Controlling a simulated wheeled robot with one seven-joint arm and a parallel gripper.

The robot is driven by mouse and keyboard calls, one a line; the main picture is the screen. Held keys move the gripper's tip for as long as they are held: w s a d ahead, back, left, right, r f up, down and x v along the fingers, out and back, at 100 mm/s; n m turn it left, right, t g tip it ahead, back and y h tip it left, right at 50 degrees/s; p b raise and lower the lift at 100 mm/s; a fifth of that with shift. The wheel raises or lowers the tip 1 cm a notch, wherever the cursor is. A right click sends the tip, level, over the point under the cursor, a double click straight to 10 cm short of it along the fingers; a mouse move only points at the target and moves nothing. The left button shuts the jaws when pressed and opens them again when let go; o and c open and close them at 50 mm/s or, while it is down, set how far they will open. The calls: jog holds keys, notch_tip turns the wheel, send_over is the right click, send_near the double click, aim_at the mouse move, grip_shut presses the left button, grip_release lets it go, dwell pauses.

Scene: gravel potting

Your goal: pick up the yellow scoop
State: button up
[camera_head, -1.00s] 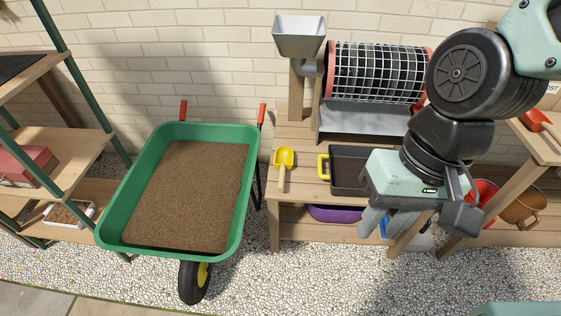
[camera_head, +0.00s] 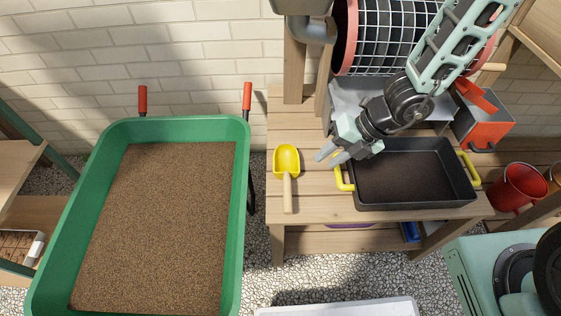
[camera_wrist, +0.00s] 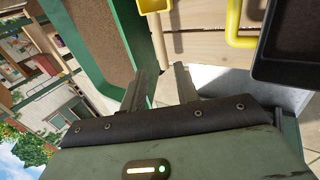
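The yellow scoop (camera_head: 287,160) lies on the wooden bench at its left end, bowl toward the wall and pale wooden handle toward the bench's front edge. In the wrist view part of its yellow bowl (camera_wrist: 154,5) is cut off at the top edge, with the handle running down from it. My gripper (camera_head: 322,160) is to the right of the scoop, apart from it, fingers pointing left. In the wrist view the two fingers (camera_wrist: 160,72) stand apart with nothing between them.
A black tray (camera_head: 410,202) with yellow handles sits right of the scoop. A green wheelbarrow (camera_head: 240,200) of brown soil stands left of the bench. A mesh drum (camera_head: 385,35) is behind. An orange-red container (camera_head: 485,118) and red bucket (camera_head: 517,187) are at right.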

aim_at(290, 185)
jog(key=b+x, duration=0.4)
jog(key=x, duration=0.7)
jog(key=shift+w+a+f, duration=0.1)
jog(key=shift+f, duration=0.25)
jog(key=shift+b+x, duration=0.85)
jog(key=shift+x, duration=2.05)
jog(key=shift+w+a+r, duration=0.15)
grip_shut()
